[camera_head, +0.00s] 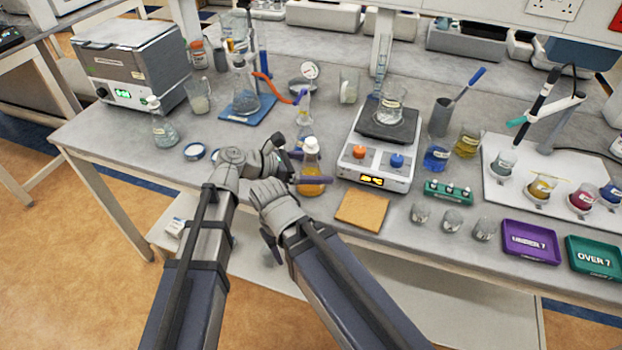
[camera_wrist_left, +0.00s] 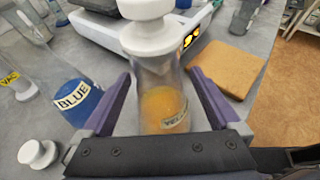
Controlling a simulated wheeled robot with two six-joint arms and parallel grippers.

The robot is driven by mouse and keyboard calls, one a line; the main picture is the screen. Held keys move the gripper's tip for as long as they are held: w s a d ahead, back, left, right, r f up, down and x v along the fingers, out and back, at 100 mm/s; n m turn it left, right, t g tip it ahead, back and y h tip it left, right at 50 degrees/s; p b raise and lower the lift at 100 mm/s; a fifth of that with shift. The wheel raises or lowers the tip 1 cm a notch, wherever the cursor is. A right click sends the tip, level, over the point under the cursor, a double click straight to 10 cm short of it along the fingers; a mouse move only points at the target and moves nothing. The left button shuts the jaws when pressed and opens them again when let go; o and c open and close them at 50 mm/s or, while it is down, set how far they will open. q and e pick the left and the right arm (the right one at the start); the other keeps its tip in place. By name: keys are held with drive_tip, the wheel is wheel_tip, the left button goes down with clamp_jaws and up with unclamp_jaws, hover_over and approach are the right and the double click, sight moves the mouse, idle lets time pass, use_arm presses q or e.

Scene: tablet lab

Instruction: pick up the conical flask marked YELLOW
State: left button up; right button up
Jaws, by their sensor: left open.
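The conical flask marked YELLOW (camera_head: 311,172) stands upright near the bench's front edge, with yellow-orange liquid and a white stopper. In the left wrist view the same flask (camera_wrist_left: 163,95) stands between the two purple fingers, its label tilted and partly readable. My left gripper (camera_head: 313,167) is open, one finger on each side of the flask. The fingers also show in the left wrist view (camera_wrist_left: 161,76), with a gap visible at least beside the right finger.
A flask labelled BLUE (camera_wrist_left: 78,101) stands just outside the left finger. A hotplate stirrer (camera_head: 379,150) with a beaker and a cork-coloured mat (camera_head: 362,209) lie right of the flask. Small beakers and trays fill the front right. The front-left bench is fairly clear.

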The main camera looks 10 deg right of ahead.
use_arm(q)
drive_tip(key=shift+d+f, duration=0.25)
drive_tip(key=shift+d, duration=0.4)
clamp_jaws()
